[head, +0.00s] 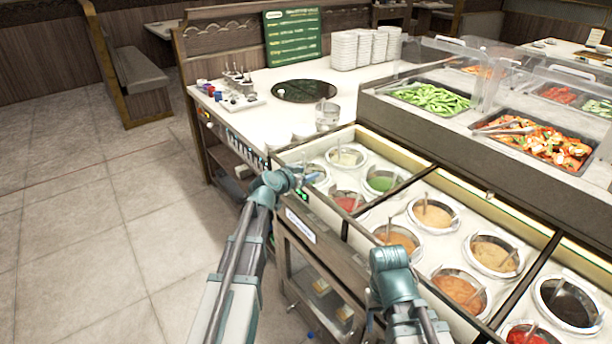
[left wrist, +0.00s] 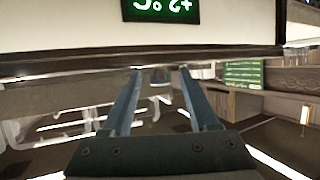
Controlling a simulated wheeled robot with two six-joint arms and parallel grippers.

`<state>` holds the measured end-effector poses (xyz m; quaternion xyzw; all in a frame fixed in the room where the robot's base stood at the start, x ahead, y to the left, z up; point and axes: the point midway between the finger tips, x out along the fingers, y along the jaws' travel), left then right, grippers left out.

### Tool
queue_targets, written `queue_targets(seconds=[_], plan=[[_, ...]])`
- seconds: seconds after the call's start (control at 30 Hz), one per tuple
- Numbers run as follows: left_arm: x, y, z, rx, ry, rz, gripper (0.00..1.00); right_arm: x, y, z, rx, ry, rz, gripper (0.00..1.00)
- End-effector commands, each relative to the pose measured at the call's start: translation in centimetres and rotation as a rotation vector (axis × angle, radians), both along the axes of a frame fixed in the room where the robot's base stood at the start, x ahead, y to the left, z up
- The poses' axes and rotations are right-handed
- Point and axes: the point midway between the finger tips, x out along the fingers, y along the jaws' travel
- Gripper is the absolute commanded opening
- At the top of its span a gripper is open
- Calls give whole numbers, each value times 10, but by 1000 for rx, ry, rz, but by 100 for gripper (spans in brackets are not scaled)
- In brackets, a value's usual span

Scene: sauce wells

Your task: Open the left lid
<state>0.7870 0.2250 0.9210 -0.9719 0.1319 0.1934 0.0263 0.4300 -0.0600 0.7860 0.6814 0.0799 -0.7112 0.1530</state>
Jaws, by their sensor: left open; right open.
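The sauce counter has framed sections of round wells. The left section (head: 352,133) holds several sauce pots, with red, green and pale sauces visible. I cannot make out a separate lid or handle over it, and my left gripper covers part of its front edge. My left gripper (head: 308,181) is at that front edge, near a small green-lit display (head: 301,194). In the left wrist view its two fingers (left wrist: 165,88) are apart with nothing visible between them, and the display (left wrist: 160,10) is above them. My right arm is before the middle section; its fingers are not visible.
The middle section (head: 474,204) and right section hold more pots. A raised food bar (head: 420,120) with clear covers stands behind. A white counter (head: 250,120) with stacked plates (head: 358,50) is at the back left. Open tiled floor (head: 90,220) lies to the left.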

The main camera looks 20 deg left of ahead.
Motion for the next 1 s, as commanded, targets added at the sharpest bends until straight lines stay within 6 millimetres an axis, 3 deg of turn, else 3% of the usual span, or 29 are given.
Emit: queue_targets(seconds=[0.2,0.53,1.0], plan=[[0,0,0,0,0,0,58,0,0,0,0,0,0,60],[0,0,0,0,0,0,0,0,0,0,0,0,0,60],[0,0,0,0,0,0,0,0,0,0,0,0,0,60]])
